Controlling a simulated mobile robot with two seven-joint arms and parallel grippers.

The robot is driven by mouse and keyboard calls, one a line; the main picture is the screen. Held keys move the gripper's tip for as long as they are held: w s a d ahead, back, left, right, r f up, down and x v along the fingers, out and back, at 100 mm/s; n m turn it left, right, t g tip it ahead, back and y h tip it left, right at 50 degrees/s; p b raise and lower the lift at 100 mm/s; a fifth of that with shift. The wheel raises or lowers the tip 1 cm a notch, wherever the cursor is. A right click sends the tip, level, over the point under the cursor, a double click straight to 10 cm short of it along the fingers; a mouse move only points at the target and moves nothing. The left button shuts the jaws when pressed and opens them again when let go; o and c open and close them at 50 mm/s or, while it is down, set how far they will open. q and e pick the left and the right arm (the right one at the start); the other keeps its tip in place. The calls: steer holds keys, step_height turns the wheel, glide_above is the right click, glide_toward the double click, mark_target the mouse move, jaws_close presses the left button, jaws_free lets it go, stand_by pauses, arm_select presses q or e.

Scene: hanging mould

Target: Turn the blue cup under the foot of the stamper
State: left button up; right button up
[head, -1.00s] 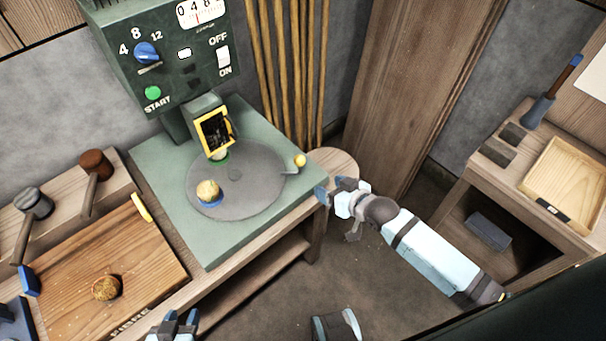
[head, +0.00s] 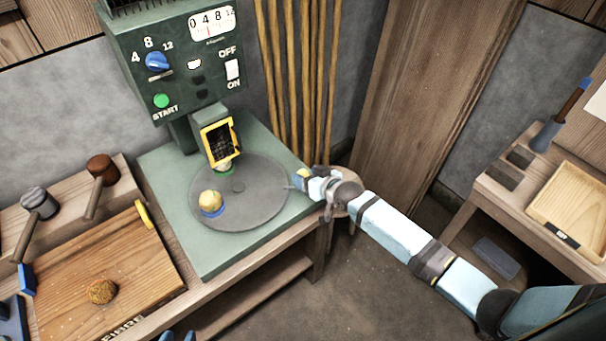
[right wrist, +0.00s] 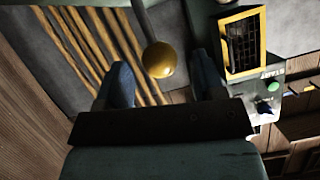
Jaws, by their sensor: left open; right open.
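The blue cup (head: 212,213) sits on the near-left part of the grey turntable (head: 262,204), with a dough ball in it. The stamper (head: 221,142), a yellow-framed caged head, stands over the turntable's back edge; a green cup (head: 224,170) is below it. Its foot is hidden. My right gripper (head: 305,179) is at the turntable's right side, by the lever knob. In the right wrist view, the yellow knob (right wrist: 158,60) shows between the open fingers, with gaps on both sides. My left gripper (head: 178,336) barely shows at the bottom edge, open.
The green machine panel (head: 180,62) rises behind the turntable. Wooden poles (head: 297,80) lean behind. A side table with a tray (head: 570,190) stands at right.

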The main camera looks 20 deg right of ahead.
steer(key=shift+x, duration=1.2)
steer(key=shift+s, duration=0.1)
steer(key=shift+c, duration=1)
jaws_close()
